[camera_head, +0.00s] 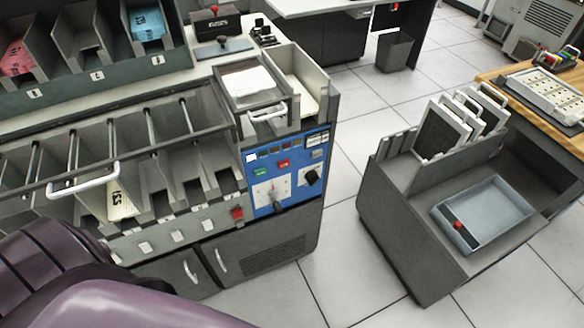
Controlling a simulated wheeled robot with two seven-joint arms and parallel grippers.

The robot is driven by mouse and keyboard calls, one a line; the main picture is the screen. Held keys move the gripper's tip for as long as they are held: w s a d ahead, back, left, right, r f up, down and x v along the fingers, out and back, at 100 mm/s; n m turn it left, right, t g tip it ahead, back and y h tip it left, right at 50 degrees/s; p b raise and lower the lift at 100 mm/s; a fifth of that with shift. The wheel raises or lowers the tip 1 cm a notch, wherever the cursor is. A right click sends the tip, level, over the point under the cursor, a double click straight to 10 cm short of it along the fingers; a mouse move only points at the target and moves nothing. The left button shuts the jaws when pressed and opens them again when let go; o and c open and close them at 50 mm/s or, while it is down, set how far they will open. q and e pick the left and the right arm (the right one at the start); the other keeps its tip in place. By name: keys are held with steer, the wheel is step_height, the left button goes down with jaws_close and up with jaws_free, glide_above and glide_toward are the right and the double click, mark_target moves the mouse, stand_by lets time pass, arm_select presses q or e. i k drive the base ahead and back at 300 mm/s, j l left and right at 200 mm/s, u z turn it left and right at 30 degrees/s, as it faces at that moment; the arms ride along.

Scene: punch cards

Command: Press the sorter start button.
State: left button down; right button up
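The card sorter stands at the left and centre, with a blue control panel (287,176) on its right end. On the panel a green button (261,172) sits at the left and a red button (284,163) to its right; their labels are too small to read. A black knob (311,175) is at the panel's right, and a pale dial (271,191) with a small lever is below the green button. Neither gripper shows; only purple parts of my own body fill the lower left corner, apart from the panel.
A card feed hopper (250,86) with a front handle sits above the panel. A red switch (237,213) is left of it. A grey cart (408,238) with a blue-grey tray (487,212) stands at the right. Tiled floor (345,262) is clear between sorter and cart.

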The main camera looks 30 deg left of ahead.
mark_target(258, 173)
steer(key=k+j+u, duration=0.1)
steer(key=j+u, duration=0.45)
steer(key=u, duration=0.2)
steer(key=k, duration=0.05)
